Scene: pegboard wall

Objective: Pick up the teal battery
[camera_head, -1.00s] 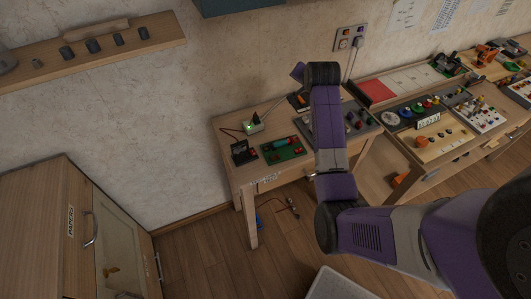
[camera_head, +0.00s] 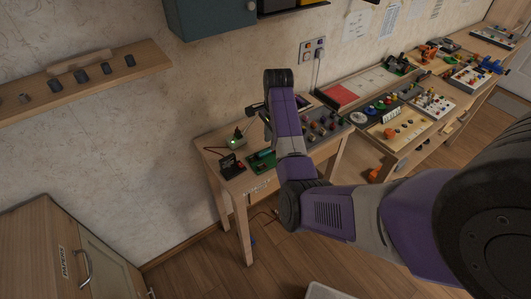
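I cannot make out the teal battery for sure in this view. A green board (camera_head: 261,160) lies on the small wooden table (camera_head: 232,186), and its right part is hidden behind my purple arm. My arm reaches over this table from the lower right.
A black device (camera_head: 231,166) and a small box with a green light (camera_head: 236,142) stand left of the green board. A tray of coloured knobs (camera_head: 323,124) lies right of my arm. A longer bench to the right is crowded. A wooden cabinet (camera_head: 62,250) stands at lower left.

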